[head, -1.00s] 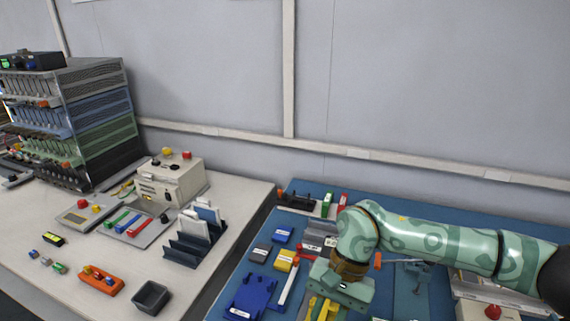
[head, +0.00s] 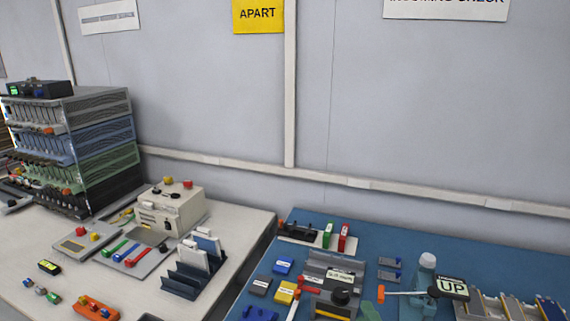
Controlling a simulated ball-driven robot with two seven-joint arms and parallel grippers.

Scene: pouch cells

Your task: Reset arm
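Neither of my arms nor either gripper shows in the head view now. The blue-topped bench (head: 395,236) on the right, where an arm hung a second ago, is uncovered.
Small blue and yellow blocks, a blue tray (head: 260,314) and red and green upright pieces (head: 335,238) lie on the blue bench. The pale bench (head: 85,262) on the left holds a cell rack (head: 75,135), a beige box (head: 170,208) and a dark slotted holder (head: 190,272).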

